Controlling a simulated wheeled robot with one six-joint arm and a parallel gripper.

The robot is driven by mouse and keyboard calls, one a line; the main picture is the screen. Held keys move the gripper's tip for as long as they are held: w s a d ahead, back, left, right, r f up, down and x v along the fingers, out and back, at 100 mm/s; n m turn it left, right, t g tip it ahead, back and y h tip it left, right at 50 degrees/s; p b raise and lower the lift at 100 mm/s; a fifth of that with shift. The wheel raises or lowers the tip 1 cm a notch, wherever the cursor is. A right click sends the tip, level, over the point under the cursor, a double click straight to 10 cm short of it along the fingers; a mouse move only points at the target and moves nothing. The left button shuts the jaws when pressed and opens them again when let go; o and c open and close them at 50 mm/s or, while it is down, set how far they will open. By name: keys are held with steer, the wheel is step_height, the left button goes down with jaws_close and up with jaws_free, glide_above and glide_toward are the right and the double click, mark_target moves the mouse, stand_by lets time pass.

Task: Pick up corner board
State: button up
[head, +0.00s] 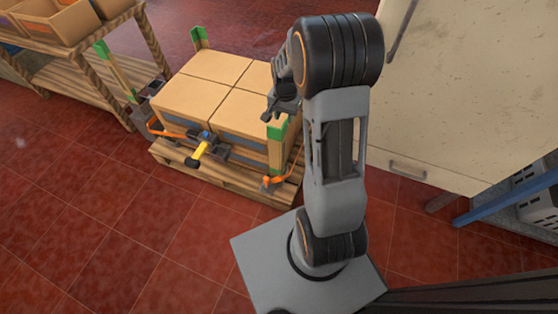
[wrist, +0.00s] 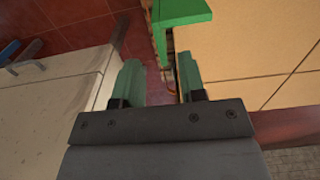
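Corner boards with green ends stand around a pallet of cartons. The near right corner board (head: 278,134) is upright at the stack's corner, just below my gripper (head: 269,114) in the head view. Its green L-shaped end (wrist: 183,12) lies beyond my fingertips at the top of the wrist view. My gripper (wrist: 158,68) is open, with nothing between its two fingers. I cannot tell how far the fingertips are from the board. Another corner board (head: 200,38) stands at the back left, and a third (head: 118,68) leans at the left.
Cartons (head: 190,100) sit on a wooden pallet (head: 225,178). A yellow-handled tool (head: 201,149) and orange straps are at its front. A cream panel (head: 450,80) is on the right, a wooden rack (head: 90,75) at the upper left. The red tiled floor in front is clear.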

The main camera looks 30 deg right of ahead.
mark_target(284, 130)
steer(key=shift+w+f+b, duration=0.1)
steer(key=shift+f+b, duration=1.7)
steer(key=shift+f, duration=2.4)
jaws_close()
